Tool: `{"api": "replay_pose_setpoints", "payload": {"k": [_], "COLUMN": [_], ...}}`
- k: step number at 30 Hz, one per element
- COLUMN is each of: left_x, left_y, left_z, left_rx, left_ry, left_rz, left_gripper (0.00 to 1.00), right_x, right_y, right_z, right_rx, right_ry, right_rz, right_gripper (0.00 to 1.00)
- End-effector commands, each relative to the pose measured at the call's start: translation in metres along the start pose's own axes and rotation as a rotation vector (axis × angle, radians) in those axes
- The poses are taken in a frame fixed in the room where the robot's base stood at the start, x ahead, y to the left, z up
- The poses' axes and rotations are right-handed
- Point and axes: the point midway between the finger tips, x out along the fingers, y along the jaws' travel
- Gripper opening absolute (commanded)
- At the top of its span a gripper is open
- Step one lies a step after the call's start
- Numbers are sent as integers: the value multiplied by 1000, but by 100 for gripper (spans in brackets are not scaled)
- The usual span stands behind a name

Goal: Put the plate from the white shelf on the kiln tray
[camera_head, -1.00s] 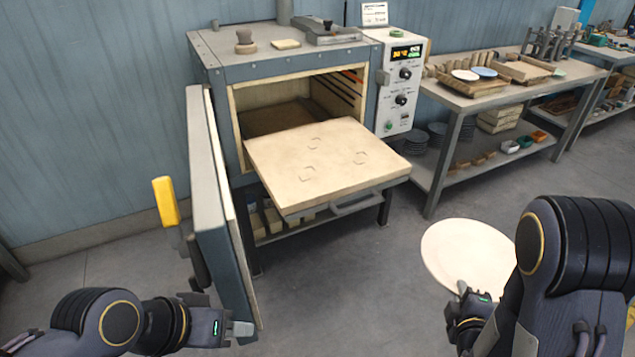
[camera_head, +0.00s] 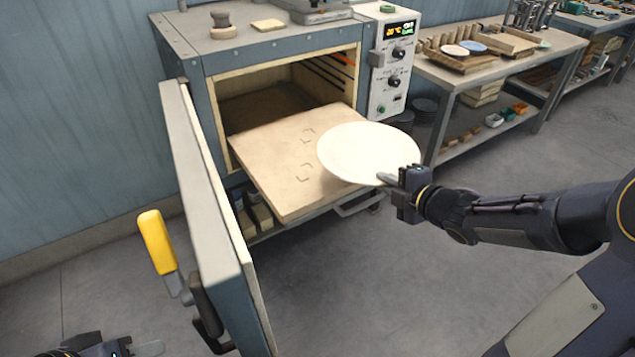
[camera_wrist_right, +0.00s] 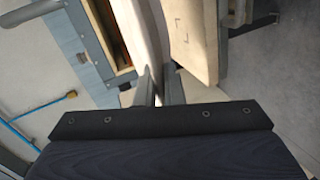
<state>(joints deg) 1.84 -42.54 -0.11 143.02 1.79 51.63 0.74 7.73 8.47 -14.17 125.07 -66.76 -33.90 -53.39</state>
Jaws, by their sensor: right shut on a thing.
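The round cream plate (camera_head: 362,150) is held at its near right edge by my right gripper (camera_head: 388,180), which is shut on it. In the head view the plate overlaps the right part of the pale kiln tray (camera_head: 265,165), which is pulled out of the open kiln. In the right wrist view the plate (camera_wrist_right: 140,35) shows almost edge-on at my fingers (camera_wrist_right: 159,88), with a gap between it and the tray (camera_wrist_right: 192,40). Marks show on the tray's bare left part. My left gripper (camera_head: 138,349) is partly cut off at the bottom left, clear of everything.
The open kiln door (camera_head: 205,205) with its yellow handle (camera_head: 157,242) stands left of the tray. A control box (camera_head: 393,65) is right of the kiln opening. A workbench (camera_head: 470,72) with small plates stands at the back right. The floor in front is clear.

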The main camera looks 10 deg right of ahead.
Motion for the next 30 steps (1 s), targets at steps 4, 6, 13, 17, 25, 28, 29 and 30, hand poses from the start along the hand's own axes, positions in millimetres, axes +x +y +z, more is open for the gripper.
{"api": "replay_pose_setpoints", "payload": {"k": [4, 6, 13, 17, 25, 28, 29, 30], "left_x": [6, 8, 8, 8, 7, 7, 7, 7], "left_y": [-3, -4, -4, -4, -3, -3, -3, -3], "left_z": [3, 4, 4, 4, 4, 4, 4, 4], "left_rx": [0, 0, 0, 0, 0, 0, 0, 0], "left_ry": [0, 0, 0, 0, 0, 0, 0, 0], "left_rz": [0, 0, 0, 0, 0, 0, 0, 0], "left_gripper": [36, 36, 36, 36, 36, 36, 36, 36], "right_x": [26, 42, 94, 117, 141, 148, 150, 152], "right_y": [-5, -8, -19, -37, -52, -59, -63, -70], "right_z": [-13, -21, -42, -48, -53, -55, -54, -53], "right_rx": [-2, -2, -2, -1, -3, -2, -2, -2], "right_ry": [12, 13, 9, 8, 5, 5, 5, 5], "right_rz": [2, 2, 0, 0, 7, 3, 2, 2], "right_gripper": [0, 0, 0, 0, 0, 0, 0, 0]}}
